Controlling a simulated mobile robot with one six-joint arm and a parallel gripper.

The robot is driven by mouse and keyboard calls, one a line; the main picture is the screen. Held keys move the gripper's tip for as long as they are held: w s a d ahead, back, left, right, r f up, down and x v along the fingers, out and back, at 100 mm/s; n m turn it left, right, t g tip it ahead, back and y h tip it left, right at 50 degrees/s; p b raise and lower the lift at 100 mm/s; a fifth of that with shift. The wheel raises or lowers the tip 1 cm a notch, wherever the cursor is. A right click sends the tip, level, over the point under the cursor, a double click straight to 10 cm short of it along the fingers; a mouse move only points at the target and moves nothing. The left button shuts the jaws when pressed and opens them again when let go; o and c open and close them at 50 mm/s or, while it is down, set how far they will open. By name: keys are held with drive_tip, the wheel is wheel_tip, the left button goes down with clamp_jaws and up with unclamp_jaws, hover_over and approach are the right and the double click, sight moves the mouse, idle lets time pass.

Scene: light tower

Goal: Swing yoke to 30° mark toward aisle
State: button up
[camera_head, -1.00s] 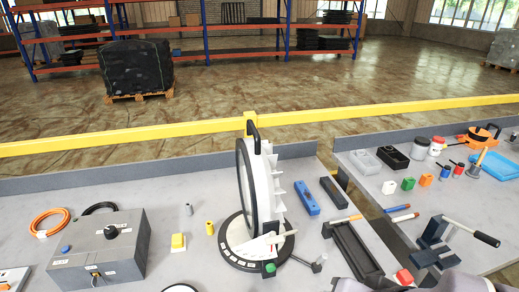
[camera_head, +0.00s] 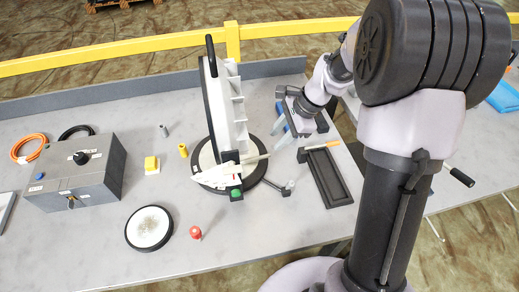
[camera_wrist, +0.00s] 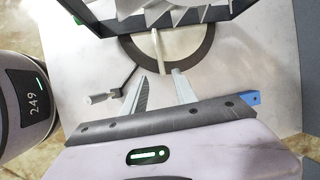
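The white finned lamp head (camera_head: 225,105) stands upright in its black yoke (camera_head: 230,157) on a round base plate (camera_head: 257,178) with a dark rim. In the wrist view, the black yoke (camera_wrist: 185,27) crosses the top, above the dark dial ring (camera_wrist: 203,55) and a pale pointer bar (camera_wrist: 161,48). The scale's degree marks are too small to read. A lever with a grey knob (camera_head: 290,185) sticks out from the base; it also shows in the wrist view (camera_wrist: 100,98). My gripper (camera_wrist: 160,74) is open and empty, apart from the yoke, on the lamp's finned side.
A black tray (camera_head: 328,177) lies right of the base. A grey control box (camera_head: 80,172), a round lens (camera_head: 149,228) and a red-topped item (camera_head: 195,232) are on the left and front. A yellow rail (camera_head: 130,48) runs behind the bench. A blue item (camera_wrist: 252,98) lies beside my gripper.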

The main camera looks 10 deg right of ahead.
sight(262, 156)
drive_tip(key=b+x, duration=0.3)
drive_tip(key=x, duration=0.8)
clamp_jaws()
idle(0.9)
